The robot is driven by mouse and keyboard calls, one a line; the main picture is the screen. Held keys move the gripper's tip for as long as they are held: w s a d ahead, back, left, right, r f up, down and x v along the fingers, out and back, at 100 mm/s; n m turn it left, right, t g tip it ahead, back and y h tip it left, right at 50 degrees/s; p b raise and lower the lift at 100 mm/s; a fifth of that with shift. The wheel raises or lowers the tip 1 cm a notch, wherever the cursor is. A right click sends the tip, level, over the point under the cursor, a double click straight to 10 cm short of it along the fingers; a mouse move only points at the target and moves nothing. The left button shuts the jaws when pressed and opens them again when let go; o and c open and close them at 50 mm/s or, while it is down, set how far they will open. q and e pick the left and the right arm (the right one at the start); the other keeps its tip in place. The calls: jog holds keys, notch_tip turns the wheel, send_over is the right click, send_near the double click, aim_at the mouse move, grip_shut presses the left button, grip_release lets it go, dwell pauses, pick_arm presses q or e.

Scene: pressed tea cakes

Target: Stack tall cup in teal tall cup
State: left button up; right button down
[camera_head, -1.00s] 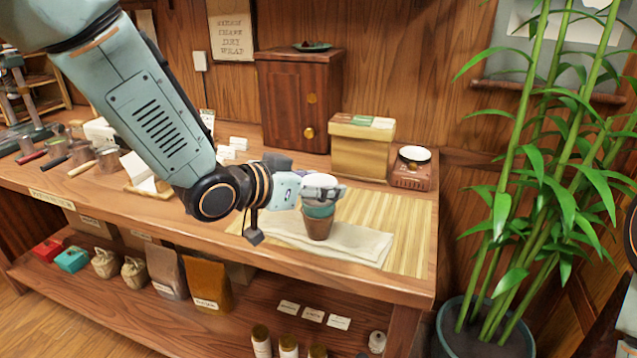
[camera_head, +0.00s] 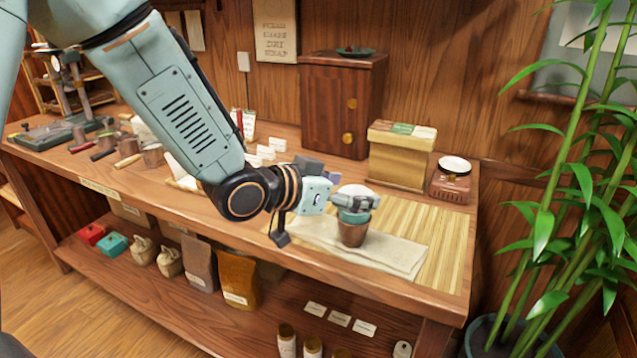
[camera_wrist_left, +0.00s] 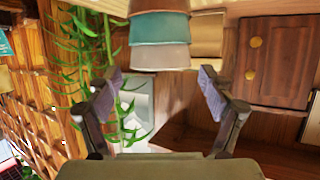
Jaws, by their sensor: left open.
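A stack of cups stands upright on a cloth on the counter in the head view. A brown cup (camera_head: 352,236) is at the bottom, a teal cup (camera_head: 354,217) sits in it, and a pale grey-white cup (camera_head: 357,189) is on top. In the left wrist view the stack appears upside down: brown cup (camera_wrist_left: 158,5), teal cup (camera_wrist_left: 160,27), pale cup (camera_wrist_left: 160,56). My left gripper (camera_head: 362,203) is at the pale cup's height and partly hides it. In the wrist view its fingers (camera_wrist_left: 160,88) are apart, with the stack just beyond the tips. My right gripper is out of view.
The pale cloth (camera_head: 395,256) lies on a bamboo mat (camera_head: 445,262). Behind stand a yellowish box (camera_head: 400,160), a small red-brown box (camera_head: 451,184) and a dark wooden cabinet (camera_head: 338,105). A bamboo plant (camera_head: 560,210) is at the right.

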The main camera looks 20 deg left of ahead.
pick_arm(q)
jog(key=p+v, duration=1)
dwell(0.5)
jog(key=shift+s, duration=0.1)
jog(key=shift+a, duration=0.1)
